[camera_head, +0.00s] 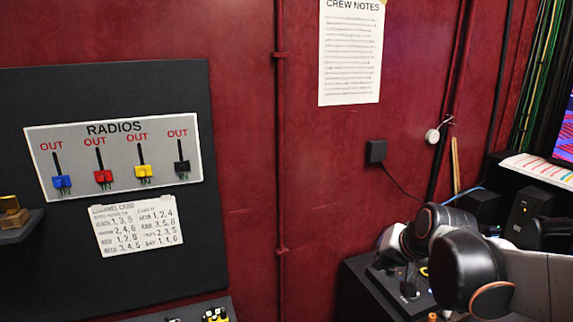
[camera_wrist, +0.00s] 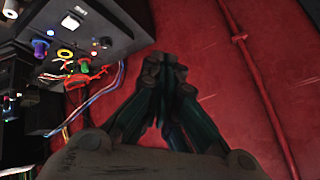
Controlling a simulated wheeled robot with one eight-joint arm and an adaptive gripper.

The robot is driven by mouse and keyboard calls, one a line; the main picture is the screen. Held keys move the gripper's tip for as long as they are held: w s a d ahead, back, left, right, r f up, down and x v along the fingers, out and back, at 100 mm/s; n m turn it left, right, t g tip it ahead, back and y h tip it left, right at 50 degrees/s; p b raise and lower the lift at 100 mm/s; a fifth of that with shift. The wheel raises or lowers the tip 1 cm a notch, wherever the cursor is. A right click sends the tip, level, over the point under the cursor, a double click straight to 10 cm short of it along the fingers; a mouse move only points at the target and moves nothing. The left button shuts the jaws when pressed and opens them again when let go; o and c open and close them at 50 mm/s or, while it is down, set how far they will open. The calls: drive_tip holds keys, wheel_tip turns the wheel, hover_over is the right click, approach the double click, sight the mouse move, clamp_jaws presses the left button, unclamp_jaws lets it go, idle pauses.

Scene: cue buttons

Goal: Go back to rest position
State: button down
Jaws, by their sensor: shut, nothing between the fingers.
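My gripper (camera_wrist: 165,70) shows in the wrist view, with its fingers together and nothing between them. It is in front of the red wall, to the right of a dark control box. My arm (camera_head: 470,265) shows at the lower right of the head view, folded near a dark console. I cannot make out the gripper's fingers in the head view.
A grey RADIOS panel (camera_head: 115,155) with blue, red, yellow and black sliders hangs at left, a card (camera_head: 137,220) below it. A CREW NOTES sheet (camera_head: 350,55) is on the wall. The dark control box (camera_wrist: 75,45) has coloured knobs and loose wires. Pipes run along the wall.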

drive_tip(key=s+a+f+n+b, duration=0.1)
drive_tip(key=s+n, duration=0.1)
drive_tip(key=s, duration=0.9)
drive_tip(key=s+a+f+n+g+h, duration=0.1)
drive_tip(key=s+a+n, duration=0.1)
drive_tip(key=s, duration=0.9)
drive_tip(key=shift+s+a+f+n+b, duration=0.15)
drive_tip(key=shift+f+n+b, duration=0.25)
drive_tip(key=shift+n, duration=0.1)
